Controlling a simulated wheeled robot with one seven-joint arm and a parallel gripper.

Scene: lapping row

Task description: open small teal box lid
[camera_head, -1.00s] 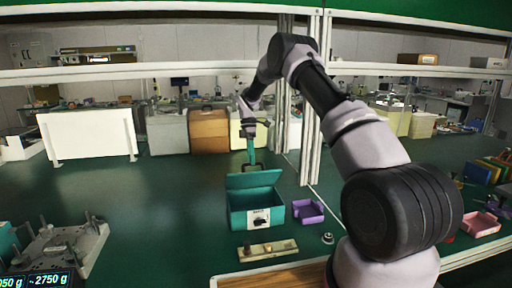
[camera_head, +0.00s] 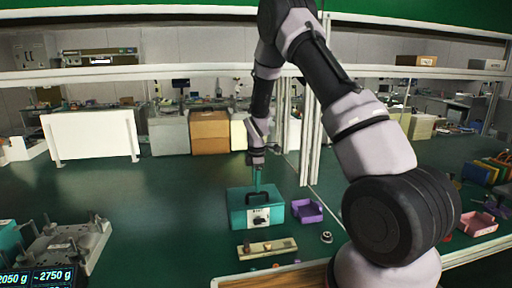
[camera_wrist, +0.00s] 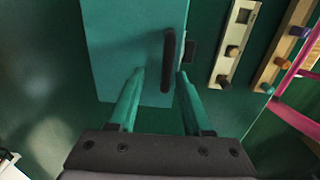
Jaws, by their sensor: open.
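The small teal box (camera_head: 240,218) stands on the green bench below my arm, with a label on its front. Its lid (camera_head: 240,194) lies down over the box and looks shut, with a black handle (camera_head: 258,197) on top. In the wrist view the lid (camera_wrist: 115,45) fills the upper middle, and the handle (camera_wrist: 168,48) lies ahead of the fingertips, closer to the right one. My gripper (camera_head: 257,183) is above the lid with teal fingers pointing down. In the wrist view my gripper (camera_wrist: 160,73) is open and appears empty; contact with the lid cannot be told.
A purple tray (camera_head: 307,211) stands close to the box's right. A pale strip with knobs (camera_head: 267,247) lies in front. A metal fixture (camera_head: 75,248) with scale displays is at the front left. A white upright (camera_head: 310,120) rises behind right. The bench left of the box is clear.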

